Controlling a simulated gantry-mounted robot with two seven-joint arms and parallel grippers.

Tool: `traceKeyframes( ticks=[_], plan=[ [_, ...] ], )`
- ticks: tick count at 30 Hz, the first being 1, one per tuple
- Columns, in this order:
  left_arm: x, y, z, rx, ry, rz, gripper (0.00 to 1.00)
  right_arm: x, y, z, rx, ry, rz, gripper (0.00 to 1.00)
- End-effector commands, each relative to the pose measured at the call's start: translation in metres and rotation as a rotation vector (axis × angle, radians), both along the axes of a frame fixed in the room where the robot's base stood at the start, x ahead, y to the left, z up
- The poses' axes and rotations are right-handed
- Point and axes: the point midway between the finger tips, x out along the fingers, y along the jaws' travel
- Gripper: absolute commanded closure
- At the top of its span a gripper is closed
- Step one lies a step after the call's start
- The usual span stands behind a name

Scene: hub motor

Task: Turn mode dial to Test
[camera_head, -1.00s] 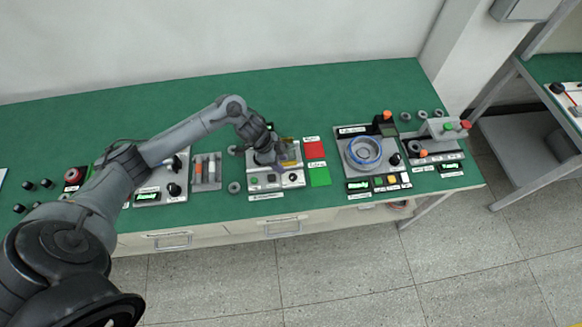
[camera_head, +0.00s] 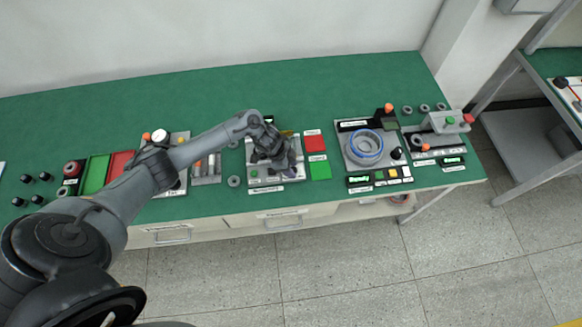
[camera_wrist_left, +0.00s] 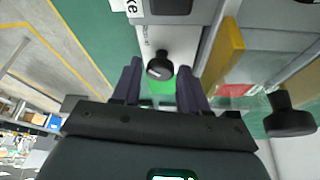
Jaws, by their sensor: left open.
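My left gripper (camera_head: 284,163) is over the grey station (camera_head: 262,181) in the middle of the bench in the head view. In the left wrist view, a black dial knob (camera_wrist_left: 160,66) with a light pointer mark stands on the station's pale panel. My left gripper (camera_wrist_left: 158,84) is open there, its two dark fingers pointing toward the knob, one toward each side. I cannot tell whether they touch it. In the head view the arm and gripper hide the knob. The dial's label is only partly visible in the wrist view and not readable. The right gripper is not in view.
A red card (camera_head: 314,143) and a green card (camera_head: 319,170) lie right of the station. A station with a blue ring (camera_head: 366,147) stands further right. A yellow block (camera_wrist_left: 229,52) and a second black knob (camera_wrist_left: 290,115) show in the wrist view. The back of the bench is clear.

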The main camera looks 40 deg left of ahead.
Motion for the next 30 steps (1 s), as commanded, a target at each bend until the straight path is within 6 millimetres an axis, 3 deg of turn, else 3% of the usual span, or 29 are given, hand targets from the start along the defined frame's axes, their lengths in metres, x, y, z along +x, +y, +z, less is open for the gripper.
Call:
traceKeyframes(
  ticks=[8, 16, 23, 30],
  plan=[
    [0.001, 0.000, 0.000, 0.001, -0.001, -0.001, 0.58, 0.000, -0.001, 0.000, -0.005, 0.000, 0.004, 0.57],
    [0.000, 0.000, 0.000, 0.000, -0.001, 0.000, 0.97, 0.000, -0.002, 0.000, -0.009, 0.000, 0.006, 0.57],
    [0.000, 0.000, 0.002, 0.000, -0.002, 0.020, 0.97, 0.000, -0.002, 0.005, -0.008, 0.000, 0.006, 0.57],
    [-0.001, -0.002, 0.005, -0.002, 0.001, 0.124, 0.97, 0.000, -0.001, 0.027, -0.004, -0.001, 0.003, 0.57]
  ],
)
